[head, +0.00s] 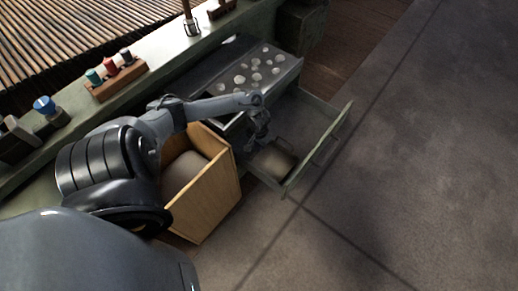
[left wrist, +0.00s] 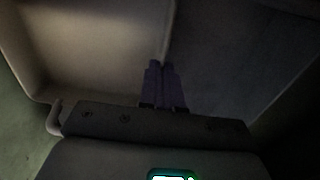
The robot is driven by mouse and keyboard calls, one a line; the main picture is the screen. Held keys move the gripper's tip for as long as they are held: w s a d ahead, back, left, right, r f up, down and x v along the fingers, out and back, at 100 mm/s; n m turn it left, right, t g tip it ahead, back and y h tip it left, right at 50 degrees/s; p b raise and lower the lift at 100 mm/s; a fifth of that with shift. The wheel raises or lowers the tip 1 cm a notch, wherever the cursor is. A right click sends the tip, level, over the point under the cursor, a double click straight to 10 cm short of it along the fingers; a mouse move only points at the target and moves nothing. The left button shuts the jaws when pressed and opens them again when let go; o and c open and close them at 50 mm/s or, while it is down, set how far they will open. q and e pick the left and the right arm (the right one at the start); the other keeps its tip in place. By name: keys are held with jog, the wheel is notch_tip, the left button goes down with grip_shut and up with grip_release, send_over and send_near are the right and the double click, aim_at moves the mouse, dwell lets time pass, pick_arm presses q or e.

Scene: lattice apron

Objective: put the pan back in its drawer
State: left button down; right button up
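The pan (head: 275,158) is a small brownish box-like tray inside the open drawer (head: 318,152) at the front of the green counter. My left gripper (head: 262,138) reaches down at the pan's upper left edge. In the left wrist view my gripper's fingers (left wrist: 162,82) are close together on a thin rim, with the pan's pale inside (left wrist: 90,45) to the left and a dark surface to the right. They look shut on the pan's wall. I cannot tell whether the pan rests on the drawer floor. My right gripper is not in view.
A wooden box (head: 206,195) with a brownish inside stands left of the drawer. A metal tray with pale round pieces (head: 253,72) lies behind it. A rack of coloured jars (head: 115,75) stands on the counter (head: 160,62). The floor at right is clear.

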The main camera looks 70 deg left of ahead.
pick_arm(q)
jog(key=shift+f, duration=0.4)
jog(key=shift+d, duration=0.1)
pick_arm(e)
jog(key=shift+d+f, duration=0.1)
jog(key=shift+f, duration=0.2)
pick_arm(q)
jog(key=c, duration=1.3)
grip_release()
jog(key=shift+c, duration=0.2)
